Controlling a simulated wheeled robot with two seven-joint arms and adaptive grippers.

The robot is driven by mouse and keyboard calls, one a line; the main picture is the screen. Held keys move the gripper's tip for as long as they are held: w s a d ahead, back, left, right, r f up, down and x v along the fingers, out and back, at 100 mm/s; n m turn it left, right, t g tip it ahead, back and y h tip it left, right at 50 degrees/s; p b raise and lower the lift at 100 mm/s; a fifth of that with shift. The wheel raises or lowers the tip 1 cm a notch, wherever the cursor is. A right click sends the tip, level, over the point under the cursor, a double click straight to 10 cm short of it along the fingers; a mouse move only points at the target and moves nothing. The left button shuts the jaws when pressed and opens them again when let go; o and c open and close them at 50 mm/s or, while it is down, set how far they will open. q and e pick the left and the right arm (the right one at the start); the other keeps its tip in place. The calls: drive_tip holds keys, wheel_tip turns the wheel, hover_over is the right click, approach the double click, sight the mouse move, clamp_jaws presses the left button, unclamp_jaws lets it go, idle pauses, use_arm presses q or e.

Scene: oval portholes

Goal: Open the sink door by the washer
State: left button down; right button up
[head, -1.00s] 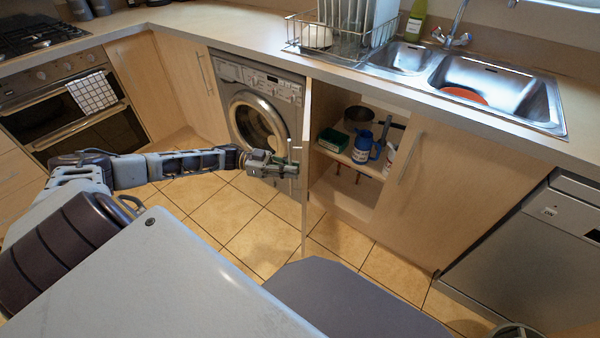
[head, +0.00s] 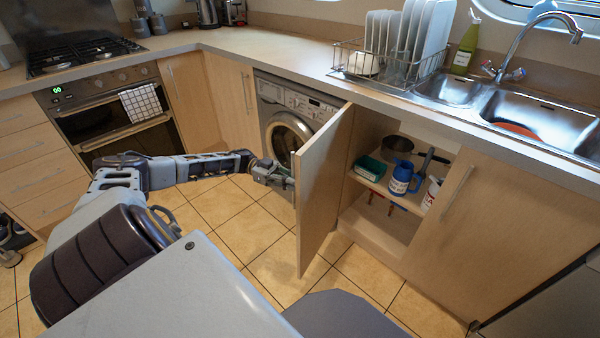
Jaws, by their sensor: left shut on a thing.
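The sink door (head: 325,185) by the washer (head: 290,118) stands wide open, swung out from the cabinet under the sink. Its pale wood inner face is toward me. My left gripper (head: 284,180) is at the door's outer side, near its free edge, and is shut. The open cabinet shows a shelf (head: 402,198) with a dark pot (head: 397,146), a green box (head: 369,168), a blue jug (head: 401,178) and a white tub (head: 431,193). My right gripper is out of view.
A closed cabinet door (head: 490,225) with a bar handle is right of the opening. The worktop (head: 290,58) above holds a dish rack (head: 385,68) and the sink (head: 535,118). The oven (head: 115,112) stands far left. Tiled floor (head: 250,235) is clear around the door's foot.

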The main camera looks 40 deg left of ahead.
use_arm(q)
drive_tip(key=shift+w+v, duration=0.2)
drive_tip(key=shift+v, duration=0.8)
drive_tip(key=c, duration=1.5)
unclamp_jaws()
drive_tip(key=shift+s+a, duration=0.1)
drive_tip(key=shift+v, duration=5.9)
